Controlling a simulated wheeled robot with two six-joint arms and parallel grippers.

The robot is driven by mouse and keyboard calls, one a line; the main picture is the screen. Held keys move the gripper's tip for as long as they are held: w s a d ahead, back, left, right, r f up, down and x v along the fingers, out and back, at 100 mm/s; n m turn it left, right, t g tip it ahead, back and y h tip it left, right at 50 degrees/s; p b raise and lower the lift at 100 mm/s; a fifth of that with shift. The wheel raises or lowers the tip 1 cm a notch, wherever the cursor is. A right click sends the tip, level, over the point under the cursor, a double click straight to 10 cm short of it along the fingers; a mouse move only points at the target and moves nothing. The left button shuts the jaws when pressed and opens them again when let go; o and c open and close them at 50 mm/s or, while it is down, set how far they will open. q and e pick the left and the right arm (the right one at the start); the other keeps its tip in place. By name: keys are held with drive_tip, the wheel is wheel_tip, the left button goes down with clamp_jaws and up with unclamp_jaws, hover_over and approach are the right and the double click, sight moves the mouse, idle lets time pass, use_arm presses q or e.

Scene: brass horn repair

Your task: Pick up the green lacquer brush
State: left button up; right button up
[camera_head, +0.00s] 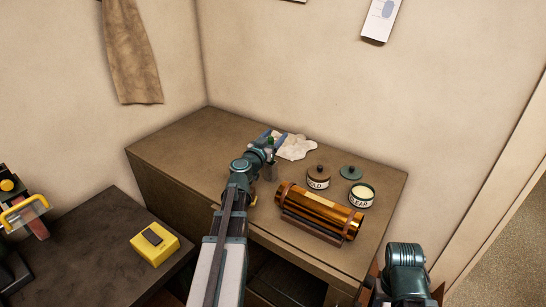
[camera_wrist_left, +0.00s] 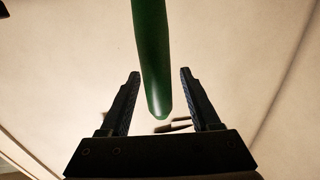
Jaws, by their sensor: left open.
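The green lacquer brush shows in the left wrist view as a smooth green handle (camera_wrist_left: 152,55) with a rounded end. It comes down from the top edge into the space between the fingers of my left gripper (camera_wrist_left: 160,74). A gap shows on each side of it, and the fingers are open. In the head view my left gripper (camera_head: 268,140) is over the back of the wooden cabinet, with a small green bit of the brush (camera_head: 271,141) beside it. The lower part of the brush is hidden. My right arm is at the lower right; its gripper's fingers do not show.
A crumpled white cloth (camera_head: 296,147) lies behind the gripper. To the right are a lidded brown-topped jar (camera_head: 318,175), an open pale-filled jar (camera_head: 361,194), a green lid (camera_head: 351,172) and a brass cylinder (camera_head: 319,208) on a rack. A yellow block (camera_head: 154,244) lies on the dark left bench.

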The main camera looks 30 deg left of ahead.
use_arm(q)
clamp_jaws()
idle(1.3)
